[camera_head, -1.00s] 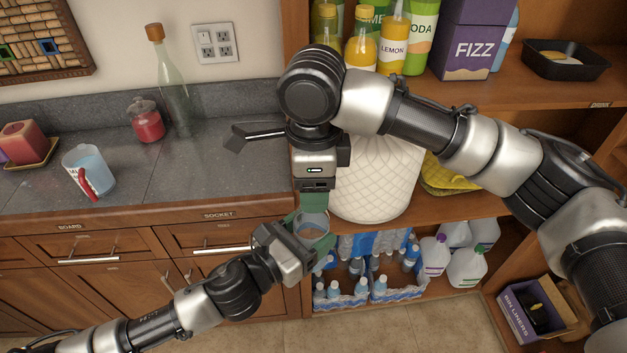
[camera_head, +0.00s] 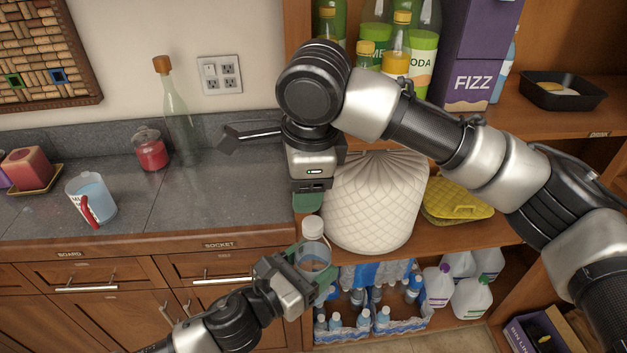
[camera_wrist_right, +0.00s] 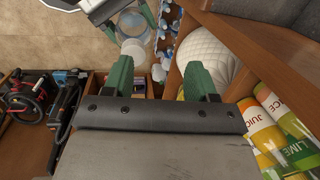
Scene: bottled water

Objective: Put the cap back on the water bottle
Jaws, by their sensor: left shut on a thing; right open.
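The water bottle (camera_head: 314,259) is clear and upright, below my right gripper in the head view. My left gripper (camera_head: 312,272) is shut around its body. A white cap (camera_head: 312,228) sits at the top of the bottle; I cannot tell whether it is fully tight. In the right wrist view the cap (camera_wrist_right: 133,48) shows as a pale disc beyond the fingers. My right gripper (camera_head: 308,203) points down above the cap, apart from it. Its two green fingers (camera_wrist_right: 158,75) are spread, with nothing between them.
A white quilted object (camera_head: 372,205) stands on the shelf right beside the bottle. Packs of small bottles (camera_head: 345,325) and jugs (camera_head: 472,298) are below. The grey counter (camera_head: 200,190) with a mug (camera_head: 93,198) lies to the left. Open air surrounds the bottle's left side.

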